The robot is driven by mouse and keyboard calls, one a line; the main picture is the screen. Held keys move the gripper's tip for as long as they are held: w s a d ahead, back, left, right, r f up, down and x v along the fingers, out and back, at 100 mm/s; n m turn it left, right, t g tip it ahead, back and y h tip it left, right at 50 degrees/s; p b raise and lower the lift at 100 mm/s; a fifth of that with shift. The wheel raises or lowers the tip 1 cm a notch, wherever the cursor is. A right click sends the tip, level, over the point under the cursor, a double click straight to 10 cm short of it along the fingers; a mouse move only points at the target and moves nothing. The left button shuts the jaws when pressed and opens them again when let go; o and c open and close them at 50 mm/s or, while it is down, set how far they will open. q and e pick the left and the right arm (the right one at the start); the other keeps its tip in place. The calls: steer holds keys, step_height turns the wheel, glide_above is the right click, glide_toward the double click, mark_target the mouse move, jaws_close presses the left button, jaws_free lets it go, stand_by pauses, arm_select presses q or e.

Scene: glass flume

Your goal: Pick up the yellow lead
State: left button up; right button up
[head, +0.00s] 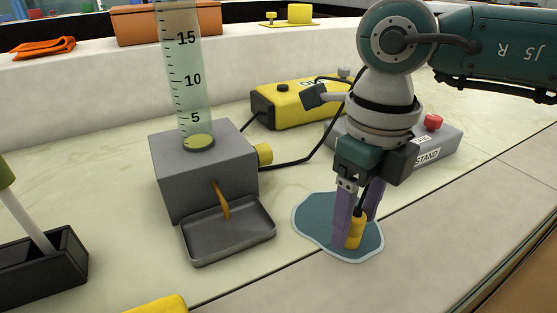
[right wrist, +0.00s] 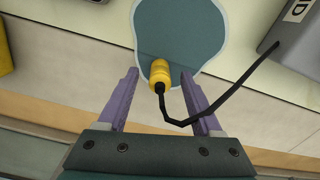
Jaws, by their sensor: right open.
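The yellow lead (head: 356,229) has a yellow plug end and a black cable. Its plug is on a teal, pale-rimmed patch (head: 312,222) on the bench. My right gripper (head: 359,232) is open, pointing down, with its purple fingers on either side of the plug. In the right wrist view the plug (right wrist: 160,76) sits between the fingertips (right wrist: 158,74), with a visible gap on both sides. The black cable (right wrist: 232,92) curves from the plug towards the grey stand. My left gripper is not in view.
A grey block (head: 200,185) with a graduated tube (head: 183,85) and a drip tray (head: 228,236) stands to the left. A yellow box (head: 290,105) is behind. A grey stand box (head: 440,143) with a red knob is at right. A black holder (head: 50,275) is at far left.

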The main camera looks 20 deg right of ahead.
steer(key=shift+c, duration=0.4)
jaws_close()
steer(key=shift+r, duration=0.1)
